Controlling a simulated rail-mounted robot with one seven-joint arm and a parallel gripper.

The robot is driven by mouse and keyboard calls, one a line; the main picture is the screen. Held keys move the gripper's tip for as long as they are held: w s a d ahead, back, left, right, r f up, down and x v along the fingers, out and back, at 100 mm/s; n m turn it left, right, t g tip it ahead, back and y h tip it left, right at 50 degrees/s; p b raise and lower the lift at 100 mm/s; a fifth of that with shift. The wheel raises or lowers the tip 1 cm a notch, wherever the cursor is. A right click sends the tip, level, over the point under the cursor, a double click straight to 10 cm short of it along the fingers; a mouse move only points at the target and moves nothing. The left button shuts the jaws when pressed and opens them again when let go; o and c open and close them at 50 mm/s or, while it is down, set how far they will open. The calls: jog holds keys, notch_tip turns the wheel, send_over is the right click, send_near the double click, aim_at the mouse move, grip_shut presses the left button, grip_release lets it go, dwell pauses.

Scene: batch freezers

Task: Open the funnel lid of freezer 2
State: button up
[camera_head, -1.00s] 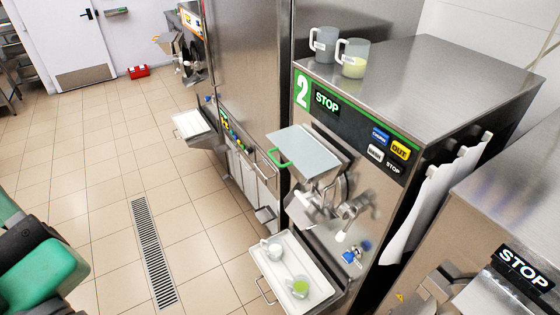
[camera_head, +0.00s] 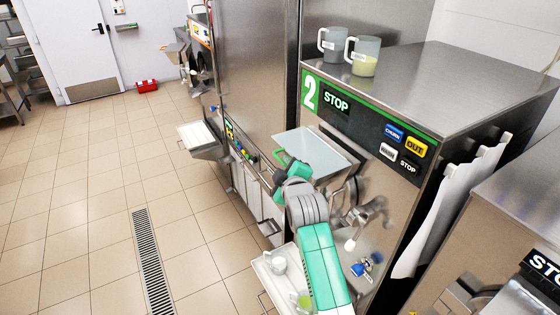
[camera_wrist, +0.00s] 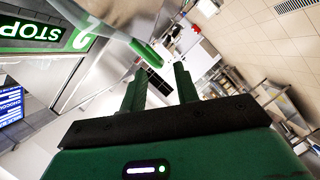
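Freezer 2 (camera_head: 460,75) is a steel machine with a green-edged panel and a "2" on its front. Its funnel lid (camera_head: 318,148) is a flat, pale grey plate that lies closed and roughly level on the front. The lid's green handle (camera_wrist: 148,52) shows in the wrist view, just beyond my fingertips. My gripper (camera_wrist: 160,69) is open there, its two green fingers apart with nothing between them. In the head view my arm reaches up from below, and the gripper is by the lid's left edge, its fingers mostly hidden.
Below the lid, a white tray (camera_head: 267,276) holds a white cup (camera_head: 278,262) and a cup with green content (camera_head: 304,300). A dispensing lever (camera_head: 372,211) is right of the funnel. Two jugs, one clear (camera_head: 362,56), stand on top. The floor at left is open.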

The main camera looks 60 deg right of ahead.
aim_at(281, 162)
jog(key=x, duration=0.5)
jog(key=shift+w+d, duration=0.2)
jog(key=shift+w, duration=0.1)
grip_shut()
